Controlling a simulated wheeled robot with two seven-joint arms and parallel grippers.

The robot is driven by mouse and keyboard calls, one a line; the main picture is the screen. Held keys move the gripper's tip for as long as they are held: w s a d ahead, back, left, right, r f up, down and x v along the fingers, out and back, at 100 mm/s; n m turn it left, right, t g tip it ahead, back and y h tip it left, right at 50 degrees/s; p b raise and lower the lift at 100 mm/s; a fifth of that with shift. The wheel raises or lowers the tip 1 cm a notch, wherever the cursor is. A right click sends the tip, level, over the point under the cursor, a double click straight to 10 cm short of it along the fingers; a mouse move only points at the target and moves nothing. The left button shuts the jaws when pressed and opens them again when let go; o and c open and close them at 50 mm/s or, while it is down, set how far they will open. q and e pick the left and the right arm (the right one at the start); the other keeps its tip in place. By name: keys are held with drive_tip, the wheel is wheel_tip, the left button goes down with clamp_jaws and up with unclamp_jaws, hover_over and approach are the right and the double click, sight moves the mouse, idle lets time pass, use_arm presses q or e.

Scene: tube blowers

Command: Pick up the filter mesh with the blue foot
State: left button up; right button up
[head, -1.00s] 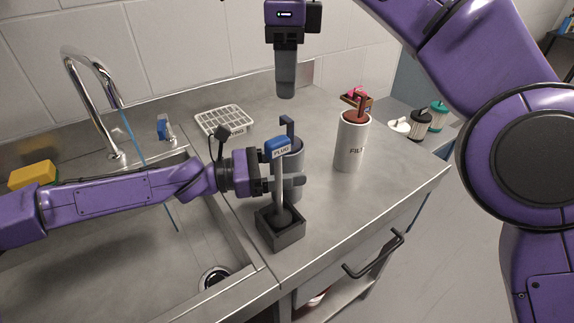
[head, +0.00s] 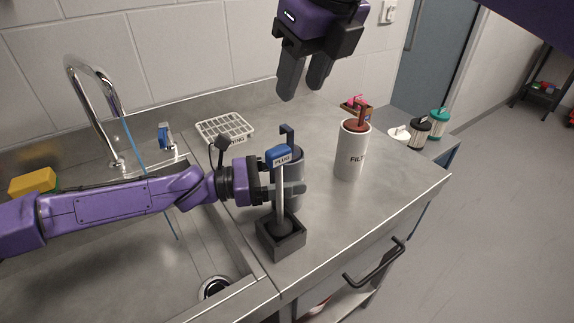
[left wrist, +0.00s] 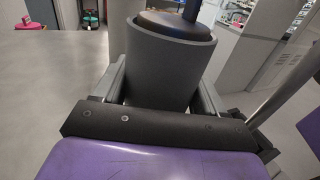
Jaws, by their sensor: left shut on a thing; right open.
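My left gripper (head: 290,189) is shut around a grey cylinder (head: 293,160) with a dark top and an upright handle. The cylinder also shows between the fingers in the left wrist view (left wrist: 165,65). A white canister (head: 350,160), its label partly readable as "FIL", stands to the right with a reddish-brown piece (head: 358,124) in its mouth. I cannot make out a filter mesh with a blue foot. My right gripper (head: 304,90) is open and empty, above the counter behind the cylinder.
A blue-topped tool marked PLUG (head: 281,157) stands in a dark square holder (head: 282,243) in front of the cylinder. A white rack (head: 225,129) lies at the back. Lidded cups (head: 420,131) stand at the back right. The sink (head: 120,265) is left.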

sight(288, 128)
drive_tip(key=shift+m, duration=0.4)
drive_tip(key=x, duration=1.2)
drive_tip(key=shift+w+d, duration=0.15)
drive_tip(key=shift+w, duration=0.2)
drive_tip(key=shift+r, duration=0.1)
clamp_jaws()
